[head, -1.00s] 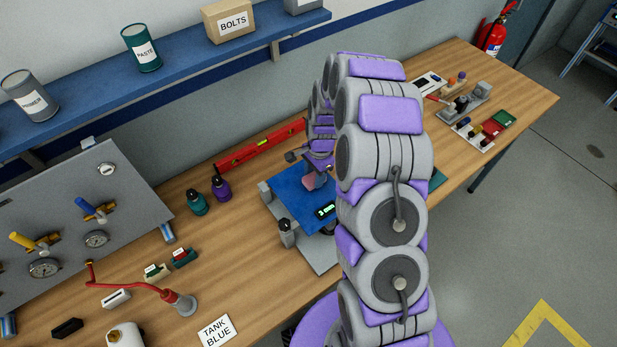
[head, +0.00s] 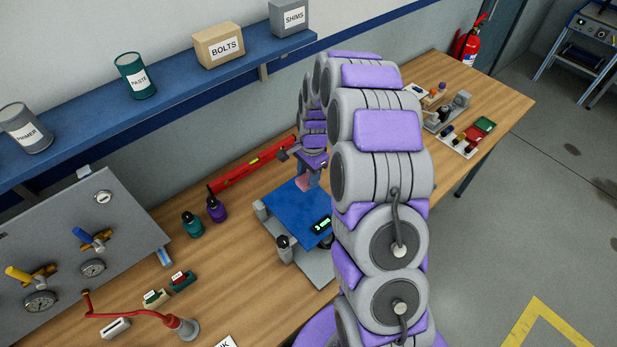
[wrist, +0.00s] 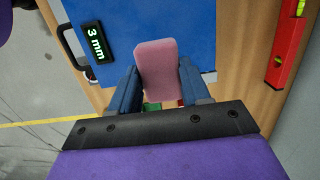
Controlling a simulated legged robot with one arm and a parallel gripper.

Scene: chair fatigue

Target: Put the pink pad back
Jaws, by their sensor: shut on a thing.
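The pink pad (wrist: 158,72) is held between the two blue fingers of my gripper (wrist: 160,85) in the wrist view. My gripper (head: 306,180) is shut on the pad, which also shows small in the head view (head: 304,184). In the head view the pad appears over the blue plate (head: 285,210) of a grey fixture. The blue plate also fills the upper middle of the wrist view (wrist: 190,25), with a small display reading "3 mm" (wrist: 95,42) on it. I cannot tell the exact gap between pad and plate.
A red level (head: 250,166) lies behind the fixture along the wall. Teal (head: 192,226) and purple (head: 216,210) bottles stand left of it. A blue shelf (head: 180,80) runs above.

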